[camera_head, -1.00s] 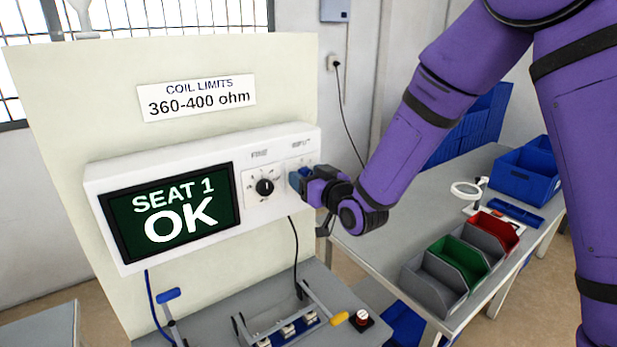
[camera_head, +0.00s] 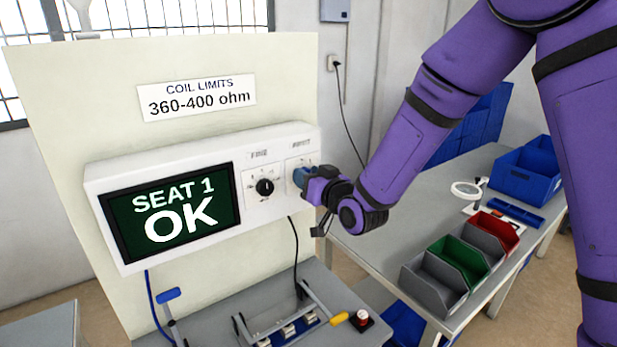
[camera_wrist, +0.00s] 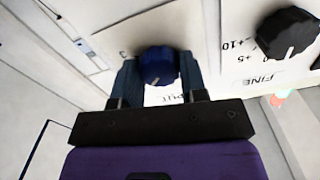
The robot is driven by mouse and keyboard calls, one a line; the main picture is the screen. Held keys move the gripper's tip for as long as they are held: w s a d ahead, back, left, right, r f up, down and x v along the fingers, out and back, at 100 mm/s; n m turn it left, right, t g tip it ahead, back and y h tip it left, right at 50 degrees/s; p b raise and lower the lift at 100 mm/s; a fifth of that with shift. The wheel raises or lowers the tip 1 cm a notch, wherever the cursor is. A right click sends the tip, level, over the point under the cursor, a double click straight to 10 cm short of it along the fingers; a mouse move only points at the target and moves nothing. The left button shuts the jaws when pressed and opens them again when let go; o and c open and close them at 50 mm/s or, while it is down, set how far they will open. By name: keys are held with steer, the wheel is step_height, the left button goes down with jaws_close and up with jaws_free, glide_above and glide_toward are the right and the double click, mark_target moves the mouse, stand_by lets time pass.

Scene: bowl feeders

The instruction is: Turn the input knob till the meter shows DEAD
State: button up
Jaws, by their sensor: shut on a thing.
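The meter (camera_head: 130,262) is a white box on an upright cream panel. Its dark green screen (camera_head: 170,212) reads "SEAT 1 OK". My gripper (camera_head: 302,177) is at the right end of the meter's front, and its arm hides most of the input knob there. In the wrist view the input knob (camera_wrist: 158,66) is dark blue and round, and my gripper (camera_wrist: 157,82) is shut on it with a finger at each side. The black fine knob (camera_head: 264,187) is just left of my gripper in the head view; it also shows in the wrist view (camera_wrist: 287,33).
A sign (camera_head: 197,97) above the meter reads "COIL LIMITS 360-400 ohm". Below is a fixture with levers and a yellow handle (camera_head: 339,318). A grey table (camera_head: 385,222) at right holds grey, green, red and blue bins.

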steer(key=m, duration=0.6)
steer(key=shift+d, duration=0.1)
stand_by(0.5)
steer(key=o, duration=0.9)
steer(key=v, duration=1)
steer(key=shift+s+d, duration=0.25)
steer(key=shift+s, duration=0.1)
